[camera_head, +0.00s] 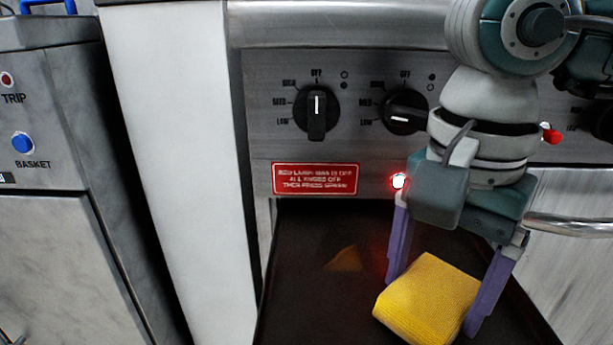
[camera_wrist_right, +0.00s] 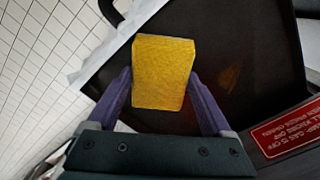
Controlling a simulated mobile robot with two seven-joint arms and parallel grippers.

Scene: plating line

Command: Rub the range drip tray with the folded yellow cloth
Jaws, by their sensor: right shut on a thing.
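The folded yellow cloth (camera_head: 428,298) is between the purple fingers of my right gripper (camera_head: 430,300). In the right wrist view the cloth (camera_wrist_right: 163,72) fills the gap between the two fingers (camera_wrist_right: 160,95), which are shut on its sides. The range drip tray (camera_head: 300,290) is the dark flat pan below the knob panel. The cloth is over the tray; I cannot tell whether it touches the surface. An orange-brown patch (camera_head: 345,259) lies on the tray, left of the cloth. It also shows in the right wrist view (camera_wrist_right: 229,78). My left gripper is not in view.
The range panel above the tray has black knobs (camera_head: 316,112), a red sign (camera_head: 315,179) and a lit red lamp (camera_head: 399,181). A metal handle (camera_head: 570,225) sticks out at right. A cabinet with a blue BASKET button (camera_head: 22,142) stands at left.

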